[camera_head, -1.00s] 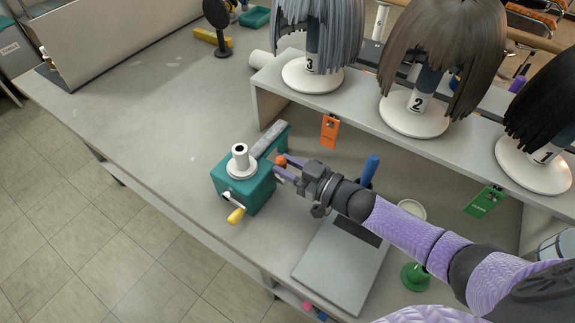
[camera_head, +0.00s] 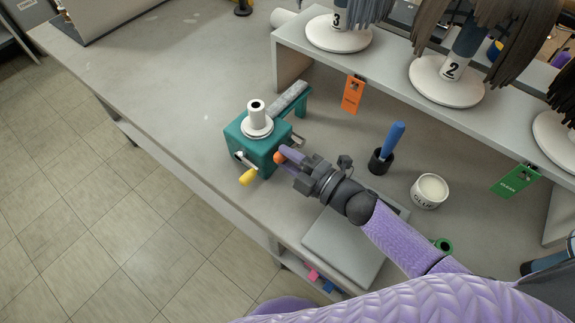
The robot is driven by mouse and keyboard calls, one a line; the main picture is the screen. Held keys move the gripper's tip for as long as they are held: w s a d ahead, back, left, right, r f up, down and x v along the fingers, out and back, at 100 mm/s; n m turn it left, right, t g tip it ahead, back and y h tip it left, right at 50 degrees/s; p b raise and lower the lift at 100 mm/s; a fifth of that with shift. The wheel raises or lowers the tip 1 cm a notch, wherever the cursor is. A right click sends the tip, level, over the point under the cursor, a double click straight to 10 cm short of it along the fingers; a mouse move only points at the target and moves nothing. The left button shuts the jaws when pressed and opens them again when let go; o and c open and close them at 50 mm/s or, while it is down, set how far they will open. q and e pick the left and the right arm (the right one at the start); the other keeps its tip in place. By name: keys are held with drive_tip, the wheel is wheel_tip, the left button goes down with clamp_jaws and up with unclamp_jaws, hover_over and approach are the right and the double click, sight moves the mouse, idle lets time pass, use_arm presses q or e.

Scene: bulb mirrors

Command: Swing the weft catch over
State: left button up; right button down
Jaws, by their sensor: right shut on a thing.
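The teal winding device (camera_head: 245,132) stands near the table's front edge, with a white spool (camera_head: 256,115) on top and a yellow-handled crank (camera_head: 248,176) on its front. The orange knob (camera_head: 279,157), which looks like the weft catch's handle, is at the device's right side. My right gripper (camera_head: 285,156) reaches in from the right and is shut on this knob. Its fingers hide most of the catch lever. My left gripper is not in view.
A grey flat panel (camera_head: 345,245) lies beneath my right forearm. A blue-handled tool in a dark cup (camera_head: 381,162) and a glue jar (camera_head: 428,190) stand behind it. A shelf (camera_head: 400,92) with wig stands runs along the back. The table left of the device is clear.

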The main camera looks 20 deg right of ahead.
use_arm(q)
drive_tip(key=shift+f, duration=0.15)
use_arm(e)
drive_tip(key=shift+c, duration=2.2)
unclamp_jaws()
drive_tip(key=shift+f+n, duration=0.15)
drive_tip(key=shift+n, duration=0.15)
drive_tip(key=p+v, duration=0.2)
drive_tip(key=v, duration=0.3)
drive_tip(key=shift+s+d, duration=0.2)
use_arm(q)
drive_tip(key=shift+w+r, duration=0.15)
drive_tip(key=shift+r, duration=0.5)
use_arm(e)
drive_tip(key=shift+s+d, duration=0.1)
drive_tip(key=shift+s, duration=0.05)
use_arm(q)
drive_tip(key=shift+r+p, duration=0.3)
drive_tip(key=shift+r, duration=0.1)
use_arm(e)
drive_tip(key=v, duration=1)
